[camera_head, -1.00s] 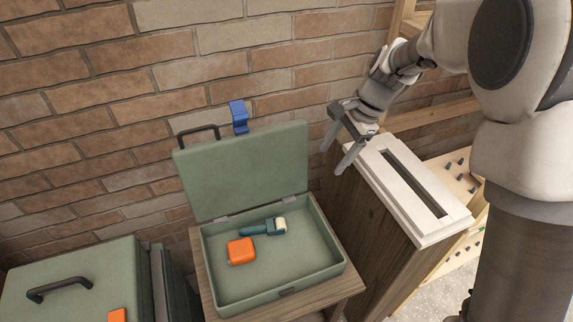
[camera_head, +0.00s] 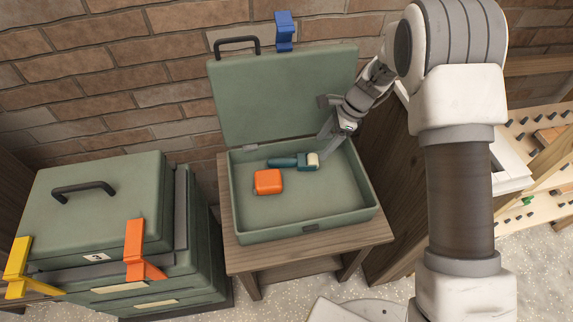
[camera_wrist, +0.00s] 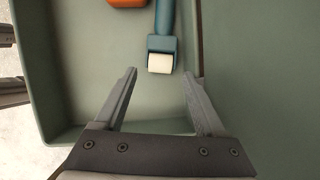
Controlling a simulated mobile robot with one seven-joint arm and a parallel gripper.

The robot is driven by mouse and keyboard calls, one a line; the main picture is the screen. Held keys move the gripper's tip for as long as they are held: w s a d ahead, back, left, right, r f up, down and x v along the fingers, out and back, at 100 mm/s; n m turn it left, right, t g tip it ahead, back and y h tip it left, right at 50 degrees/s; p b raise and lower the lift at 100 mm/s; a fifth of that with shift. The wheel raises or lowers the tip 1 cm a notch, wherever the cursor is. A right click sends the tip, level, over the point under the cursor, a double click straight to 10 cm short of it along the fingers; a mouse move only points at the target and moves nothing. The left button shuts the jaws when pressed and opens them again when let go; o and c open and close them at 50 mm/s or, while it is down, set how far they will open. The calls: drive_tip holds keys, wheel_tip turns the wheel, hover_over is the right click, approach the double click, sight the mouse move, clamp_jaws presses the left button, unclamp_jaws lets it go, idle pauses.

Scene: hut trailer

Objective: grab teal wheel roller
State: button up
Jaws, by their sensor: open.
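The teal wheel roller (camera_head: 291,161) lies in the open green case (camera_head: 312,226), near its back wall. Its handle points left and its cream wheel is at the right end. In the wrist view, the roller (camera_wrist: 164,42) points its cream wheel toward my gripper (camera_wrist: 160,88). My gripper is open and empty, with the wheel just beyond and between the fingertip lines, not gripped. In the head view, my gripper (camera_head: 325,140) is over the right back part of the case, close to the wheel end.
An orange tape measure-like object (camera_head: 268,182) lies left of the roller; it also shows in the wrist view (camera_wrist: 127,3). The raised lid (camera_head: 285,95) stands behind. The case rests on a wooden stand (camera_head: 245,257). Stacked green cases (camera_head: 95,205) are at left.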

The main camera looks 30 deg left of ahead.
sight(313, 158)
drive_tip(key=b+x, duration=0.2)
drive_tip(key=x, duration=0.5)
drive_tip(key=shift+w+f, duration=0.1)
drive_tip(key=shift+f, duration=0.2)
drive_tip(key=c, duration=1.1)
drive_tip(key=shift+r, duration=0.1)
drive_tip(key=shift+r, duration=0.1)
